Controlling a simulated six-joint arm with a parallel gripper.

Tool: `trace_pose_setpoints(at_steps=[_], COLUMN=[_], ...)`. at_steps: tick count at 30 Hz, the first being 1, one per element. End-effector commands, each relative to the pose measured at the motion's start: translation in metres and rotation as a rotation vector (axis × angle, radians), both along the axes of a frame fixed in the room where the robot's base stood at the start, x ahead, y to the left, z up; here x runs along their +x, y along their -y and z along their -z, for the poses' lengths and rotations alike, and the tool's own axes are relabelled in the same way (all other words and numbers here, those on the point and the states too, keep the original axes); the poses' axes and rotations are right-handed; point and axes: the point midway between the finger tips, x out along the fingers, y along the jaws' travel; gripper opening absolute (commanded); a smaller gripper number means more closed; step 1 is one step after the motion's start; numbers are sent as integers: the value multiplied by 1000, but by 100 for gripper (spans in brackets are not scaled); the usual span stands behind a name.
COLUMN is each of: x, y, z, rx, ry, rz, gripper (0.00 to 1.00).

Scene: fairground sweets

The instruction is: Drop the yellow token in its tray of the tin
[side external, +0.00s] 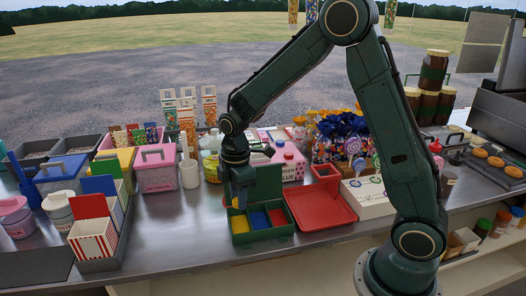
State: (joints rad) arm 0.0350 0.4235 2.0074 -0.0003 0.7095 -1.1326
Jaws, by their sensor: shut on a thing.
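The green tin (263,235) stands open on the counter with its lid (268,182) raised at the back. It has a yellow tray (240,224) at left, a blue tray (258,220) in the middle and a red tray (277,217) at right. My gripper (238,203) points down over the left side of the tin, above the yellow tray. It is shut on the yellow token (235,203), of which only a small yellow bit shows by the fingertips. The fingers hide most of the token.
A red tray (322,216) lies right of the tin. Bottles and a pink canister (290,158) stand close behind. A white box of lollipops (368,204) is further right. The counter front is clear.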

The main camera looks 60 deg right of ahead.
Motion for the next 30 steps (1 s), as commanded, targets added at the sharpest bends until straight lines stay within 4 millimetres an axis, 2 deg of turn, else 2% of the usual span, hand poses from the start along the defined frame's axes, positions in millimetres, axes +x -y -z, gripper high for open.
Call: trace_pose_setpoints(at_steps=[21, 30], x=[0, 0], y=[0, 0], z=[56, 68], rx=[0, 0], ry=[-2, -2], rz=[0, 0], gripper=[8, 8])
